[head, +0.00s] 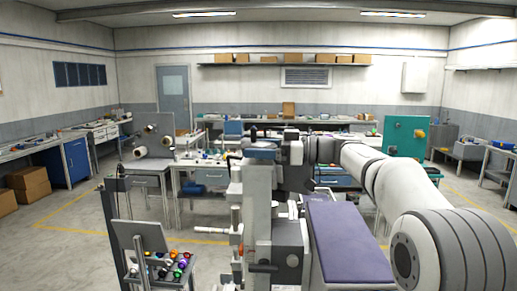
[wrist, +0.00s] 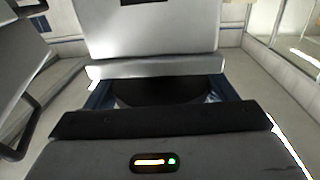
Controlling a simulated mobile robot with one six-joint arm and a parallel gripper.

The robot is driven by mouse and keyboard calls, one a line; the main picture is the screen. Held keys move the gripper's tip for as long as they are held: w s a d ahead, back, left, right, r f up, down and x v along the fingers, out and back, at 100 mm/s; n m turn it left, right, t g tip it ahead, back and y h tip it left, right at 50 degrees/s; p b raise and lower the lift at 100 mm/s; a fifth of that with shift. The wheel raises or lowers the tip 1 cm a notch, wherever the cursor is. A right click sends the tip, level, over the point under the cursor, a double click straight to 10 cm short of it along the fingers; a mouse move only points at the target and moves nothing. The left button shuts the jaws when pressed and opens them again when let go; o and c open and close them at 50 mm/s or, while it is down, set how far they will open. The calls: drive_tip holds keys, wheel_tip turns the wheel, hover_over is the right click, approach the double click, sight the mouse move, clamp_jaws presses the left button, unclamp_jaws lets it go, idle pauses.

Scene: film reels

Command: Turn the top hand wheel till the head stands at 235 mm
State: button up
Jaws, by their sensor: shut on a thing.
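A grey upright machine column (head: 257,205) stands in the middle of the head view. My arm reaches from the right to its top, and my gripper (wrist: 162,92) is there. In the wrist view, the jaws are shut on a dark rounded thing (wrist: 168,90), which looks like the top hand wheel. Most of it is hidden by the gripper body and a light grey block beyond it. In the head view, my arm and the column's top parts hide the wheel. No scale or head height reading is legible in either view.
A purple-topped bench (head: 342,240) lies right of the column, below my arm. A small stand with coloured balls or knobs (head: 165,262) is at the front left. Benches with clutter line the walls. Open floor (head: 75,250) shows at the left.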

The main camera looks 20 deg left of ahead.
drive_tip(key=shift+c, duration=0.9)
drive_tip(key=shift+f+t+b, duration=0.15)
drive_tip(key=shift+t+b, duration=0.15)
drive_tip(key=shift+b, duration=0.4)
drive_tip(key=m+t+b, duration=0.1)
drive_tip(key=b, duration=0.1)
drive_tip(key=shift+f+b, duration=0.2)
drive_tip(key=shift+b, duration=0.1)
drive_tip(key=m+t+b, duration=0.1)
drive_tip(key=t+b, duration=0.1)
drive_tip(key=b, duration=0.1)
drive_tip(key=shift+s+f, duration=0.1)
drive_tip(key=m+t+b, duration=0.2)
drive_tip(key=t+b, duration=0.1)
drive_tip(key=b, duration=0.2)
drive_tip(key=m+t+b, duration=0.1)
drive_tip(key=t+b, duration=0.1)
drive_tip(key=m+t+h+b, duration=0.1)
drive_tip(key=t+b, duration=0.1)
drive_tip(key=shift+r+m, duration=0.2)
drive_tip(key=shift+m, duration=0.2)
drive_tip(key=m+t+h, duration=0.2)
drive_tip(key=t, duration=0.1)
drive_tip(key=shift+r+m, duration=0.3)
drive_tip(key=shift+r, duration=0.1)
drive_tip(key=shift+m+t+h+p, duration=0.95)
drive_tip(key=shift+t+h, duration=0.15)
drive_tip(key=shift+t, duration=0.2)
